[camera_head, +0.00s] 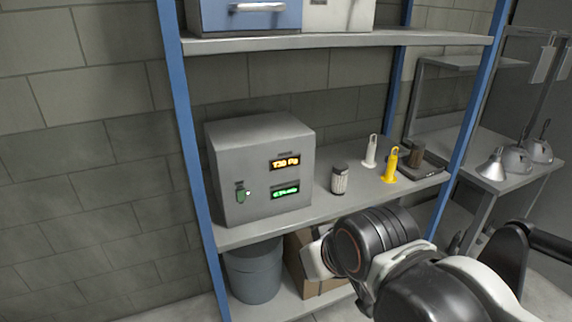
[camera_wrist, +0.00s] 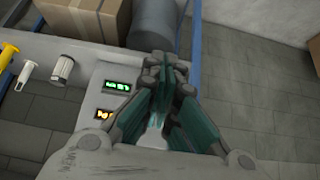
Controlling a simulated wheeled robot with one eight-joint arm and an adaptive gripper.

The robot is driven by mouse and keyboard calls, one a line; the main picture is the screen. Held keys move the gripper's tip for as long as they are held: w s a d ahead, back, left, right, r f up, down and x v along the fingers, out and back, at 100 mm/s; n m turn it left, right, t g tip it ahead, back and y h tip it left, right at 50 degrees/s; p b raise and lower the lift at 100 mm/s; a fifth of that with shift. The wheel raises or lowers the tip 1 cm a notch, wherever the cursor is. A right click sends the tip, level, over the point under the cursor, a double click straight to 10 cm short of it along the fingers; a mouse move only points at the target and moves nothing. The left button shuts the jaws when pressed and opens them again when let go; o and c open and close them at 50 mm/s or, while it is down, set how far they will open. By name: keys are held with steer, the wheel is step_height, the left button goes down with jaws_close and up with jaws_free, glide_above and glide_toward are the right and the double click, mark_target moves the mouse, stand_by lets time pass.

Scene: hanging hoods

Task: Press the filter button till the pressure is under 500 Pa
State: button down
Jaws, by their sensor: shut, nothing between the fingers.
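The grey filter box (camera_head: 228,155) stands on the shelf at the left in the head view. Its upper orange display (camera_head: 285,163) reads about 730 Pa, though the digits are blurred. Its lower green display (camera_head: 285,191) is too blurred to read surely. In the wrist view, my gripper (camera_wrist: 166,62) is shut and empty, beside the green display (camera_wrist: 117,87) and partly covering the box. The button is not visible there. The fingertips cannot be made out in the head view.
A grey canister (camera_head: 340,179), a white bottle-like item (camera_head: 370,151) and a yellow one (camera_head: 390,164) stand right of the box. A blue shelf post (camera_head: 190,130) rises at its left. Below are a grey bin (camera_head: 253,272) and a cardboard box (camera_wrist: 85,17).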

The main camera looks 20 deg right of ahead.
stand_by(0.6)
steer(key=w+d+r+t+h+p, duration=0.1)
steer(key=w+d+r+h+p, duration=0.3)
steer(key=r, duration=0.4)
steer(key=w+d+r+m+h+p, duration=0.1)
steer(key=w+d+r+p, duration=0.45)
steer(key=r+p, duration=0.2)
steer(key=w+d+r+t+h+p, duration=0.1)
steer(key=w+d+r+h+p, duration=0.35)
steer(key=r, duration=0.45)
steer(key=w+d+r+t+h+p, duration=0.1)
steer(key=w+d+r+p, duration=0.1)
steer(key=r, duration=0.5)
steer(key=w+d+r+n+t+h+p, duration=0.1)
steer(key=w+r+t+p, duration=0.1)
steer(key=w+r+p, duration=0.3)
steer(key=w+d+r+n+t+h+p, duration=0.1)
steer(key=w+r+p, duration=0.3)
steer(key=r, duration=0.6)
steer(key=shift+d+p, duration=0.8)
steer(key=shift+p, duration=0.45)
steer(key=shift+w+h, duration=0.15)
steer(key=shift+h, duration=0.1)
steer(key=w+b, duration=0.1)
steer(key=w, duration=0.7)
steer(key=shift+w+a, duration=0.2)
steer(key=shift+w, duration=0.1)
steer(key=shift+w, duration=0.1)
steer(key=shift+w, duration=0.3)
